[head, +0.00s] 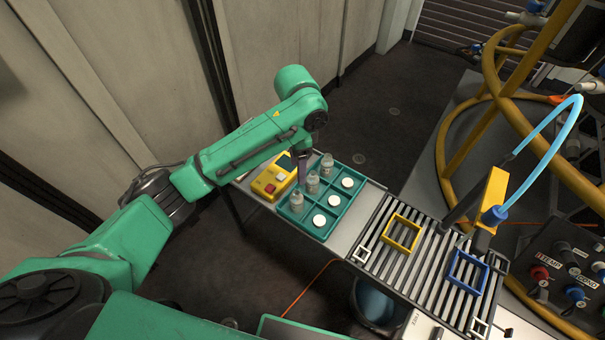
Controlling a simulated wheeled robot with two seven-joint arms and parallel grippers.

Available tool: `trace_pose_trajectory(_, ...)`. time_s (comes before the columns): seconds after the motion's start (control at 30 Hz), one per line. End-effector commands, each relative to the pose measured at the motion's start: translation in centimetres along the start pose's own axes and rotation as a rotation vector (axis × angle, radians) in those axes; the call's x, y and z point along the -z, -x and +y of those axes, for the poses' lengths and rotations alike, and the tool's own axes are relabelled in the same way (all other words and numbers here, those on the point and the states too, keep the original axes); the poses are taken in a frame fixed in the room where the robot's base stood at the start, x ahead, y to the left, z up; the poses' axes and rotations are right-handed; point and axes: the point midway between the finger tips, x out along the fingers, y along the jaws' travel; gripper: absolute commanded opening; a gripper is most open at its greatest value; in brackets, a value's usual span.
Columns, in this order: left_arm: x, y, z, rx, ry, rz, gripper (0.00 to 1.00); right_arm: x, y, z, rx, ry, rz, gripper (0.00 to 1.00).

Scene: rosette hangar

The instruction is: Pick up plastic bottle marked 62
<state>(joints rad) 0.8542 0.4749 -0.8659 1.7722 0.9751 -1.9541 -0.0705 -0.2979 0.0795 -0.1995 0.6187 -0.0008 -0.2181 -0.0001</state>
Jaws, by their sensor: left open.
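A teal tray (322,231) on the table has several compartments. Three clear plastic bottles stand in its left column: a front one (296,201), a middle one (313,183) and a back one (327,165). White discs lie in the right column. The bottles' markings are too small to read, so I cannot tell which is 62. My left gripper (303,180) points down over the tray's left column, close to the middle bottle. Its fingers are hard to make out, and nothing shows held in it. My right gripper is not in view.
A yellow device (272,182) with a screen and a red button sits left of the tray. A slatted rack (425,262) to the right carries a yellow frame (402,233) and a blue frame (467,271). Yellow pipework (487,100) and a control panel (562,265) stand at the right.

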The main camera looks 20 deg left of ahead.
Motion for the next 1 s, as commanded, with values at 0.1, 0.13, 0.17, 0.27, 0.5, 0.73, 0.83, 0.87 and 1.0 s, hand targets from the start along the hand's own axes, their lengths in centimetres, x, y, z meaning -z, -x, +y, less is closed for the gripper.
trace_pose_trajectory(0.1,-0.1,-2.8,0.1,-0.005,0.0,-0.006,0.63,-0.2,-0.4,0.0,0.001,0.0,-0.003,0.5)
trace_pose_trajectory(0.13,-0.1,-3.7,0.1,-0.005,0.0,-0.006,0.63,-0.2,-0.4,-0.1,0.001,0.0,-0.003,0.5)
trace_pose_trajectory(0.17,-0.1,-4.5,0.1,-0.005,0.001,-0.005,0.63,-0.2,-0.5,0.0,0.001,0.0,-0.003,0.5)
trace_pose_trajectory(0.27,-0.1,-7.0,0.1,-0.004,0.0,-0.003,0.63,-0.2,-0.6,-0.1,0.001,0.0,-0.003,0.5)
trace_pose_trajectory(0.5,-0.1,-10.5,0.1,-0.003,0.0,-0.002,0.63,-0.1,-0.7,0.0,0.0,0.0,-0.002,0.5)
trace_pose_trajectory(0.73,-0.2,-14.2,0.0,0.0,0.0,0.001,0.63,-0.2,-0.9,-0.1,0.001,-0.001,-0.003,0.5)
trace_pose_trajectory(0.83,-0.1,-14.3,0.0,0.001,-0.001,0.002,0.63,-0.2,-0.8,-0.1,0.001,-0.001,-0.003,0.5)
trace_pose_trajectory(0.87,-0.1,-14.3,0.0,0.001,-0.001,0.002,0.63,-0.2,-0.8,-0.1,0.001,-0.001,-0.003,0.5)
trace_pose_trajectory(1.0,-0.1,-14.3,0.0,0.001,-0.001,0.002,0.36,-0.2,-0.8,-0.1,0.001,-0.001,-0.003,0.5)
